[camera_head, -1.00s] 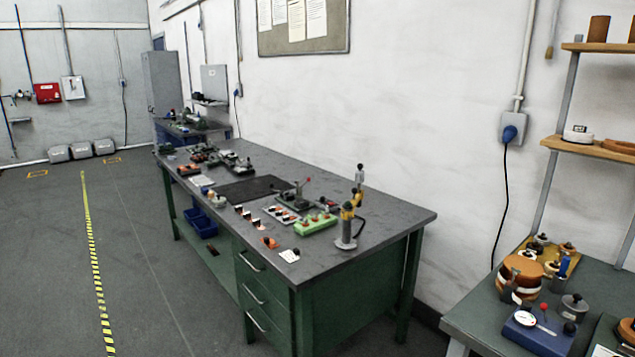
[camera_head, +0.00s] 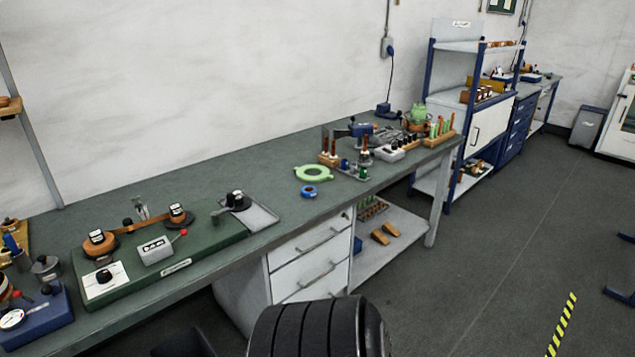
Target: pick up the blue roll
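A small blue roll (camera_head: 308,194) with a dark centre lies flat on the green-grey bench top (camera_head: 215,170), close to its front edge. A larger light green ring (camera_head: 313,175) lies just behind it, and the two appear apart. A black ribbed cylindrical part of my own body shows at the bottom centre. Neither gripper is in view.
Left of the roll stands a green base with copper foil reels (camera_head: 175,249) and a metal tray (camera_head: 259,218). Behind and right are wooden racks and tools (camera_head: 328,159). White drawers (camera_head: 311,252) are below. The floor at right is open.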

